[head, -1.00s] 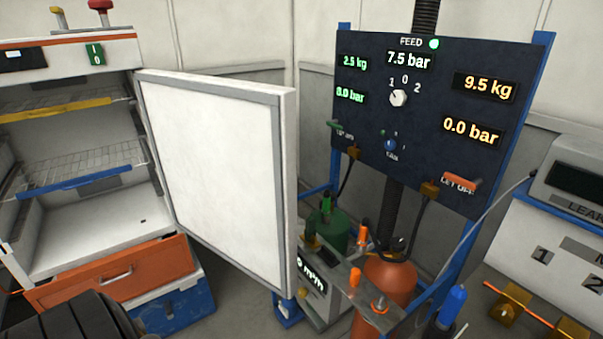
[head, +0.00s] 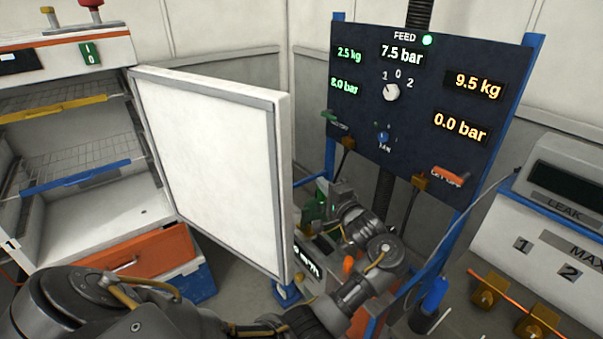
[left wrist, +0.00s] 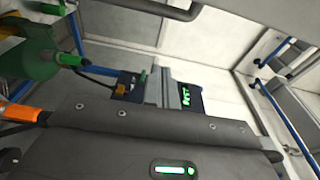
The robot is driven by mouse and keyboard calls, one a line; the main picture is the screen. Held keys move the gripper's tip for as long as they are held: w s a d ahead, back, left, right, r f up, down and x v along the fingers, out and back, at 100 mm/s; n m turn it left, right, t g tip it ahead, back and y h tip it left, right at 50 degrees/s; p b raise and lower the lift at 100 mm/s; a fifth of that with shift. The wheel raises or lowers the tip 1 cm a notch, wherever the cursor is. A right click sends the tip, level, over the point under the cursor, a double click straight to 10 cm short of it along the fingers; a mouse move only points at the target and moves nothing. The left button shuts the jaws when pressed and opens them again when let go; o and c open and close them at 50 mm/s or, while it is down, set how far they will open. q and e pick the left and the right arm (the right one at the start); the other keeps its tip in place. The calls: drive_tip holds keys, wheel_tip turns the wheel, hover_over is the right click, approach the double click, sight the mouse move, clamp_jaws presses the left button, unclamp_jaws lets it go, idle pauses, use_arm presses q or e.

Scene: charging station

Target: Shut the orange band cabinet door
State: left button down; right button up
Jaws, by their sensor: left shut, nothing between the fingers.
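The white cabinet (head: 92,211) stands at the left with its door (head: 205,165) wide open. The door's inner face, with a grey seal round its border, is turned towards me. Its hinge side is at the cabinet and its free edge points right. My left arm comes in from the lower left, passes below the door's lower corner and bends up beyond its free edge. My left gripper (head: 336,196) is shut and empty, just right of that edge, apart from it in the picture. Its fingers also show in the left wrist view (left wrist: 170,88). My right gripper is out of view.
Inside the cabinet are a yellow-edged shelf (head: 55,107) and a blue-edged shelf (head: 75,178), with an orange drawer (head: 140,254) below. A dark gauge panel (head: 430,110) on a blue frame stands right of the door.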

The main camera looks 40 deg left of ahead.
use_arm(q)
drive_tip(key=a+p, duration=0.6)
drive_tip(key=a, duration=0.3)
drive_tip(key=shift+w+a, duration=0.25)
drive_tip(key=shift+w, duration=0.1)
drive_tip(key=shift+f, duration=0.15)
drive_tip(key=shift+d, duration=0.1)
